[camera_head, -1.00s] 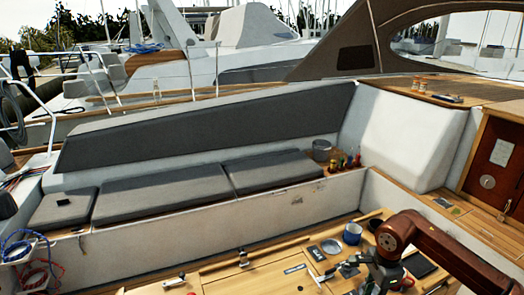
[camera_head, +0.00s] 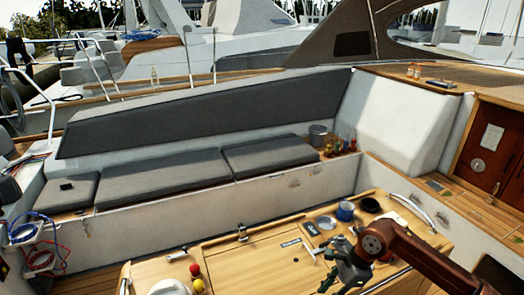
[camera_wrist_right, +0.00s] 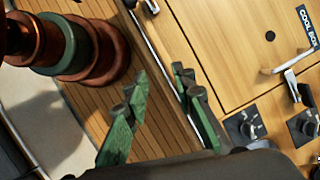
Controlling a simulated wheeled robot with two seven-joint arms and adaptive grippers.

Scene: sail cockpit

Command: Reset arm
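My right arm (camera_head: 405,252) is reddish brown and comes in from the lower right in the head view. Its gripper (camera_head: 342,268) is over the near right part of the wooden table (camera_head: 235,265). In the right wrist view my right gripper (camera_wrist_right: 160,118) shows two green fingers spread apart. Nothing is held between them, and planks and the table's edge show beyond. My left gripper is in neither view.
A blue mug (camera_head: 345,211), a black bowl (camera_head: 370,205) and a handle (camera_head: 307,254) are on the table. Red (camera_head: 194,270) and yellow (camera_head: 198,286) balls lie at its near left. A cushioned bench (camera_head: 165,180) runs behind.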

